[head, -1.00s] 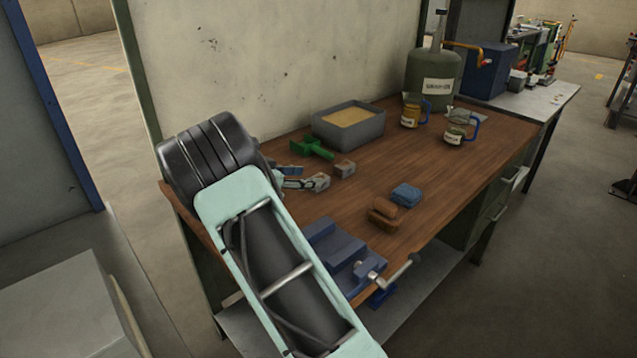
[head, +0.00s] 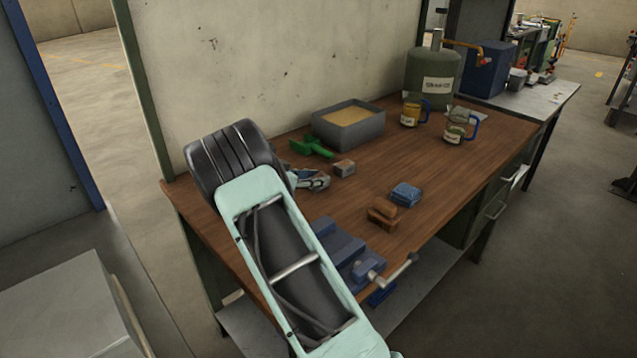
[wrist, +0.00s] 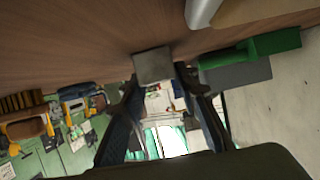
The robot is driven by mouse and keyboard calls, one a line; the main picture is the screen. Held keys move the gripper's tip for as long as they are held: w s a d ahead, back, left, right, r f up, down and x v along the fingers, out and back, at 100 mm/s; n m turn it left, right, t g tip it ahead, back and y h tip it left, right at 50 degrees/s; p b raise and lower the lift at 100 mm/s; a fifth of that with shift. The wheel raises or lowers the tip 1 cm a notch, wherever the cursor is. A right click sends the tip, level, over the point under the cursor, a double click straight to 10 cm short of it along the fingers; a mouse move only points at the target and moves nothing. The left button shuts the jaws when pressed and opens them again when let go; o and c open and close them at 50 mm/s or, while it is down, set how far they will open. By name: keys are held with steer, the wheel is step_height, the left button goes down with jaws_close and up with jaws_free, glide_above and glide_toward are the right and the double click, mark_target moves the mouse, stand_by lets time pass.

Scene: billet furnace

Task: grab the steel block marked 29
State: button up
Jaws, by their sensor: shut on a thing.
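A small grey steel block (wrist: 153,65) sits between the fingertips of my gripper (wrist: 156,80) in the wrist view. My gripper is shut on it. No number can be read on the face that shows. In the head view my gripper (head: 318,181) is low over the bench, partly hidden behind my arm. A small grey block (head: 344,168) shows just right of the fingertips there. I cannot tell from the head view whether this is the held block or another one.
A green tool (head: 312,147) and a grey tray of sand (head: 347,128) stand behind my gripper. A blue block (head: 405,195), a brown object (head: 383,213) and a blue vise (head: 345,253) are nearer the front. Two mugs (head: 412,112) stand far right. The bench's right middle is clear.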

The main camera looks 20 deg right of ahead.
jaws_close()
steer(key=shift+r, duration=0.1)
steer(key=shift+r, duration=0.45)
step_height(320, 180, up, 2)
steer(key=shift+r, duration=0.1)
steer(key=s+a+r+b, duration=0.2)
steer(key=s+r, duration=0.7)
steer(key=s, duration=0.4)
steer(key=shift+s+r, duration=0.4)
